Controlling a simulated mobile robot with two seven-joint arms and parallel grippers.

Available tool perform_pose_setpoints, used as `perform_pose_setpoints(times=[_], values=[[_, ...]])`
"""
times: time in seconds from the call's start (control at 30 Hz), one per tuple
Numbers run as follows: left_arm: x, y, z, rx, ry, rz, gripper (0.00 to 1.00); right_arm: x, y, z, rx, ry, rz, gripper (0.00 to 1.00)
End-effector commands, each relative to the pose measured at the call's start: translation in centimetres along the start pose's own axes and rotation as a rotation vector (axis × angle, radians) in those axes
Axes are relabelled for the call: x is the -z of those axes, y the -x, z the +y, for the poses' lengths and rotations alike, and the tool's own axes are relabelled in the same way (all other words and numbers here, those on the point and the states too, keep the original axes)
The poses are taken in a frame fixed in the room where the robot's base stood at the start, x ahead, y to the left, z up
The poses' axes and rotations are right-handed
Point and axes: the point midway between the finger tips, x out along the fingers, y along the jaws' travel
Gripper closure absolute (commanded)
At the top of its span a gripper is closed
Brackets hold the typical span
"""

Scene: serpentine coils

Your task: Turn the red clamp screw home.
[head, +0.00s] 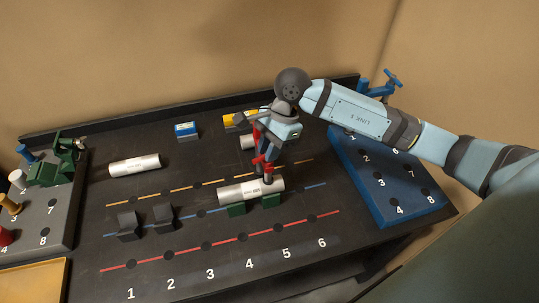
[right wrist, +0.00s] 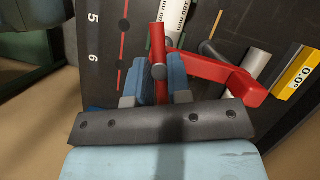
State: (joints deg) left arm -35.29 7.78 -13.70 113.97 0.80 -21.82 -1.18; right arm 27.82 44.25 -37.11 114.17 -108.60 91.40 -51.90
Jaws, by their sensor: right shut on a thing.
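The red clamp (head: 258,134) stands over a silver cylinder (head: 235,193) that lies across two green blocks (head: 236,210). The clamp's red arm (right wrist: 222,76) and its red screw with a bar handle (right wrist: 158,45) show in the right wrist view. My right gripper (right wrist: 160,78) points down at the clamp, with its blue fingers shut on the red screw handle. In the head view the right gripper (head: 265,160) partly hides the clamp. The contact between the screw's tip and the cylinder is unclear. My left gripper is in neither view.
Two black blocks (head: 163,217) stand left of the cylinder. Another silver cylinder (head: 135,164) lies at the back left. A blue device (head: 186,129) and a yellow gauge (right wrist: 300,72) are at the back. A blue numbered tray (head: 375,205) is at right; a grey rack (head: 62,215) at left.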

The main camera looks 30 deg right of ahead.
Motion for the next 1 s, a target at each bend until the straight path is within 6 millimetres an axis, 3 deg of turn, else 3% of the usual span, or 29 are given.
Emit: perform_pose_setpoints(times=[0.3,0.33,0.43,0.47,0.77,1.0], values=[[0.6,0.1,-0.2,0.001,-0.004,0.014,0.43,0.0,0.1,0.0,-0.003,0.006,0.000,1.00],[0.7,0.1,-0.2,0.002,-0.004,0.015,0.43,0.0,0.1,0.0,-0.003,0.006,0.000,0.77],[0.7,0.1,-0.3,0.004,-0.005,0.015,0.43,0.0,0.1,0.0,-0.003,0.006,0.000,0.54],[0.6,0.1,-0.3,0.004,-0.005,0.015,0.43,0.0,0.1,0.0,-0.003,0.006,0.000,0.51],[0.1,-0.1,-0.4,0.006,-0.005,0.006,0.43,0.0,0.2,0.0,-0.002,0.006,0.001,0.51],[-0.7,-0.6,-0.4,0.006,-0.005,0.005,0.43,0.1,3.5,-0.1,0.003,0.007,0.003,0.51]])
